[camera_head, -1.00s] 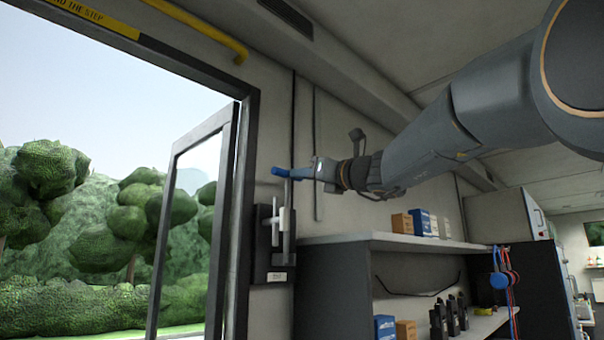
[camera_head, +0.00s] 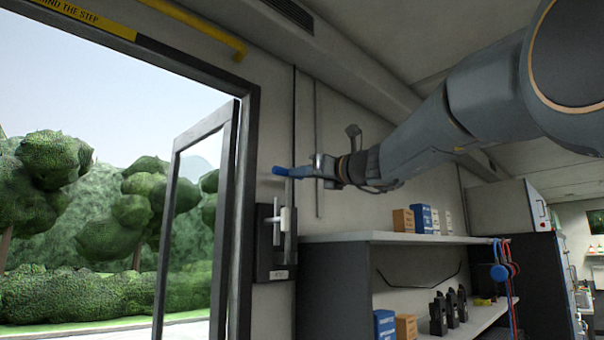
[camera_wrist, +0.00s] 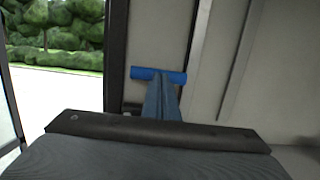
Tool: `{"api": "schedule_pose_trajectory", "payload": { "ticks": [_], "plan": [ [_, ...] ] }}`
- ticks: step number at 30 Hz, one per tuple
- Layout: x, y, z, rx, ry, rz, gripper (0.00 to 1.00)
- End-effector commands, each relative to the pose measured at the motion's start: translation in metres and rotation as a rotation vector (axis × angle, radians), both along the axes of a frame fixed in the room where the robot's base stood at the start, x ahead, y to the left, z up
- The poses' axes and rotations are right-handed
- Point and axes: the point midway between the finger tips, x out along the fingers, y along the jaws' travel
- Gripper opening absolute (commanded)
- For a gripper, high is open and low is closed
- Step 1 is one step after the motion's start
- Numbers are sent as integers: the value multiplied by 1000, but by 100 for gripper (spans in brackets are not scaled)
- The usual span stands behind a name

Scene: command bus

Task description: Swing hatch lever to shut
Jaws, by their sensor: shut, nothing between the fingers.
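The hatch lever stands upright on a black wall plate (camera_head: 264,262) beside the door frame. Its blue grip (camera_head: 281,171) sticks out sideways at the top of a grey bar, above a pale hub (camera_head: 286,218). In the wrist view the blue grip (camera_wrist: 144,73) lies crosswise at the fingertips. My gripper (camera_head: 313,168) is at the right end of the grip in the head view, with its fingers together. In the wrist view my gripper (camera_wrist: 161,84) meets the grip; whether they touch is hard to tell. The label on the plate is unreadable.
A framed glass door panel (camera_head: 190,230) stands open at the left, with trees outside. A shelf (camera_head: 350,238) with small boxes (camera_head: 422,218) lies below my arm. A yellow rail (camera_head: 195,22) runs above the doorway. The wall around the lever is bare.

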Motion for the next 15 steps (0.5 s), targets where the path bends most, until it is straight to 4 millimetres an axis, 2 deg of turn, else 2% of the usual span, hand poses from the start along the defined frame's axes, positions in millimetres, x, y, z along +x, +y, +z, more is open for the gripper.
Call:
{"api": "schedule_pose_trajectory", "payload": {
  "ticks": [1, 5, 9, 15],
  "plan": [
    [-6, -4, 3, 5, -8, -1, 0],
    [-20, -22, -3, 1, -7, -6, 0],
    [-42, -44, -12, -2, -6, -9, 0],
    [-74, -64, -21, -4, -3, -1, 0]
  ]
}}
